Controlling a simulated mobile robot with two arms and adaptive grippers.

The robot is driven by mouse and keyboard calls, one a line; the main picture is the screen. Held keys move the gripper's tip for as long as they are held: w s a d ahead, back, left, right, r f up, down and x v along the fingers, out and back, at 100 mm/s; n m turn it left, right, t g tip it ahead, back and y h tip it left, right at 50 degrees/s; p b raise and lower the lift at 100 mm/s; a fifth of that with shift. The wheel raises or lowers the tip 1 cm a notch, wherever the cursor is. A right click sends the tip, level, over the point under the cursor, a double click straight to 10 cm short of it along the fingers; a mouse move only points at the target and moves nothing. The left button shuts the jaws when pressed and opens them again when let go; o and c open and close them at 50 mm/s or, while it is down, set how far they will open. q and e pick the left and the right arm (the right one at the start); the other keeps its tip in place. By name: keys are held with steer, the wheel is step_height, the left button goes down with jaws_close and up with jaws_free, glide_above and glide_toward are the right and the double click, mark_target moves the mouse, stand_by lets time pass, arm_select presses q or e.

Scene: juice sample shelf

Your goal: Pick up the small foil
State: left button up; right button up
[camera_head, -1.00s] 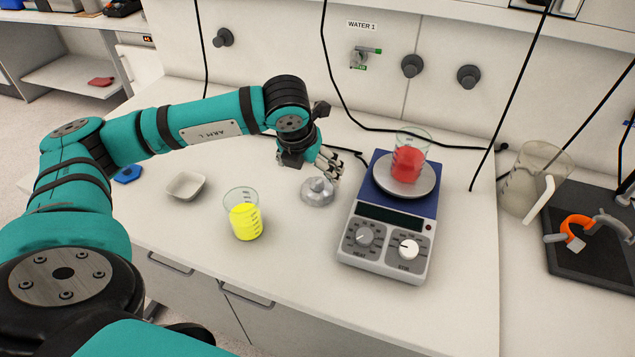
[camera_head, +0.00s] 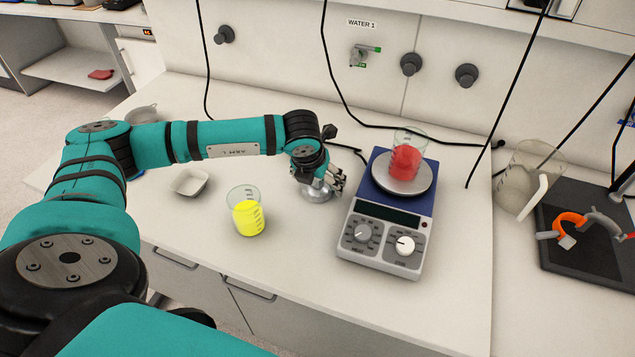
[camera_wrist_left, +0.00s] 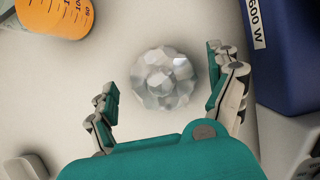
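The small foil (camera_head: 316,192) is a crumpled silver piece with a raised knob in the middle. It sits on the white bench between the yellow beaker and the scale. My left gripper (camera_head: 332,180) is just above it and partly covers it in the head view. In the left wrist view the foil (camera_wrist_left: 163,78) lies between the spread fingers of the open gripper (camera_wrist_left: 160,74), with visible gaps on both sides. The gripper holds nothing. My right gripper is not in view.
The blue scale (camera_head: 388,262) stands close to the right of the foil and carries a beaker of red liquid (camera_head: 405,162). A yellow beaker (camera_head: 248,216) stands to the left, with a small white dish (camera_head: 189,181) beyond it. The bench in front of the foil is clear.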

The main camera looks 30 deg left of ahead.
arm_select(q)
steer(key=c, duration=0.7)
